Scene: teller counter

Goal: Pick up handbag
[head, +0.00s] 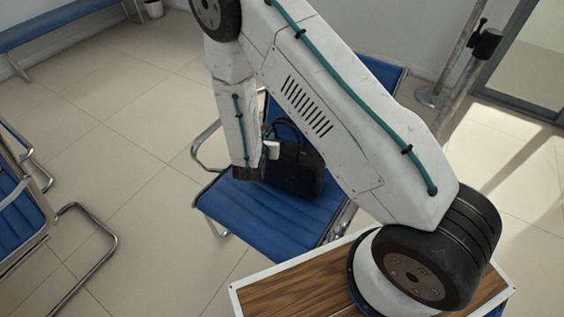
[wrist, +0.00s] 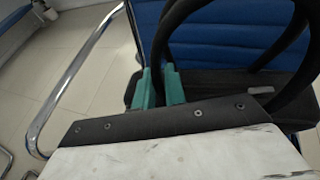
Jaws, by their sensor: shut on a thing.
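A black handbag (head: 298,170) with looped handles stands on the seat of a blue chair (head: 262,212) in the head view. In the wrist view the dark body of the handbag (wrist: 215,84) and its large curved handles show close up. My gripper (head: 268,150) is at the left side of the bag in the head view. In the wrist view its green fingers (wrist: 159,88) are close together at the bag's top edge, shut on the bag. Part of the bag is hidden behind my arm.
The chair's chrome armrest (wrist: 68,92) runs along the left in the wrist view. Another blue chair (head: 22,215) stands at the left. A metal post (head: 462,85) stands at the back right, near a glass door. The tiled floor (head: 120,150) between the chairs is clear.

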